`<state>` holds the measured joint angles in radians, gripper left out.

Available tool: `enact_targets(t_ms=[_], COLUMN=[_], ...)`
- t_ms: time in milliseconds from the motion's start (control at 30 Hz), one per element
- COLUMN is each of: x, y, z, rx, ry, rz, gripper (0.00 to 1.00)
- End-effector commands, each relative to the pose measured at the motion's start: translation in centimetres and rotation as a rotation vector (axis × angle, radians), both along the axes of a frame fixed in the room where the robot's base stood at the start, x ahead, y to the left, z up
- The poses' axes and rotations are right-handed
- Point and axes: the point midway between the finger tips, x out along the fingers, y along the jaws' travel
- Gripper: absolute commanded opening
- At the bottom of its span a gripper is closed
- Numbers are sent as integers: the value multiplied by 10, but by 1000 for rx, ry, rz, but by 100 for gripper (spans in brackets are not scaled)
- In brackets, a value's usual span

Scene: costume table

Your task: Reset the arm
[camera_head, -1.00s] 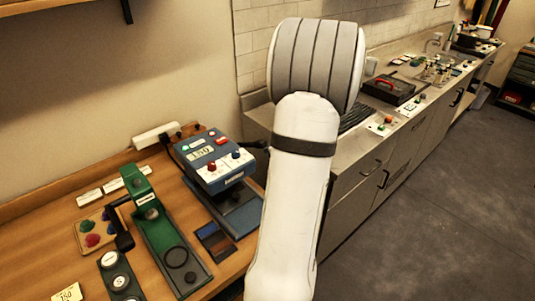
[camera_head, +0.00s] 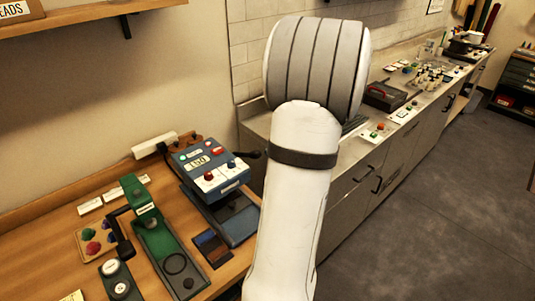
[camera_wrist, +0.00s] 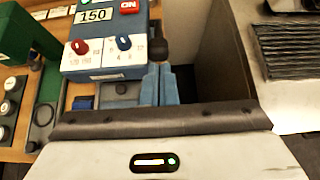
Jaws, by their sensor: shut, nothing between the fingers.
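My arm (camera_head: 300,190) stands upright across the middle of the head view, its white and grey links hiding part of the counter. My gripper (camera_wrist: 159,82) shows in the wrist view as two narrow blue fingers side by side, shut and empty. It is in front of the blue press with a "150" display (camera_wrist: 95,16), and I cannot tell whether it touches it. The gripper is hidden in the head view.
The blue press (camera_head: 208,165) stands on the wooden table (camera_head: 60,262). Beside it are a green hand press (camera_head: 160,240), a tray of coloured pieces (camera_head: 96,238) and round dies (camera_head: 119,280). A grey counter (camera_head: 362,150) runs back right. The floor (camera_head: 440,220) there is clear.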

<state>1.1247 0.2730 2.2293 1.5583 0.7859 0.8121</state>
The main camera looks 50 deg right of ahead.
Motion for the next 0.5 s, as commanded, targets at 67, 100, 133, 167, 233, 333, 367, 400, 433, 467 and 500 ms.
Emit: enact_targets(t_ms=[67, 100, 133, 167, 233, 333, 367, 400, 433, 467, 500], x=[-8, -10, -11, -13, -15, -17, -17, -17, -17, -17, -16], y=[1, 2, 2, 3, 4, 5, 6, 6, 6, 6, 7], z=[14, 15, 16, 18, 21, 22, 22, 21, 21, 21, 21], rx=[3, 3, 3, 4, 6, 7, 8, 8, 9, 9, 8], ry=[3, 4, 5, 6, 9, 10, 10, 11, 11, 11, 11], rz=[-2, 0, 0, 1, 2, 4, 5, 5, 6, 6, 7], gripper=[0, 0, 0, 0, 0, 0, 0, 0, 0, 0, 0])
